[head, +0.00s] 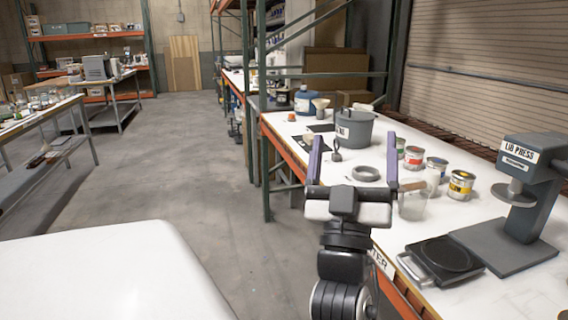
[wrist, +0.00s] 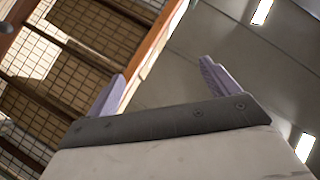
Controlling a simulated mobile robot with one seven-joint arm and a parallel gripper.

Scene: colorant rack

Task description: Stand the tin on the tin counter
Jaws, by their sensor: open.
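I see a white-and-red tin (head: 413,158), a blue-and-white tin (head: 437,168), a yellow tin (head: 461,185) and a smaller tin behind. Which tin is meant, I cannot tell. A sign ending in "TER" (head: 383,263) is on the counter's front edge, partly hidden by my arm. My gripper (head: 353,163) is open and empty, purple fingers pointing up, at the counter's near edge. The wrist view shows its fingers (wrist: 158,78) against ceiling and racking.
A lab press (head: 530,175) and a black scale (head: 440,260) stand on the right. A clear beaker (head: 413,200), a grey ring (head: 366,173) and a grey lettered bucket (head: 353,130) are near my gripper. A green rack post (head: 263,120) rises at left. The floor aisle is clear.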

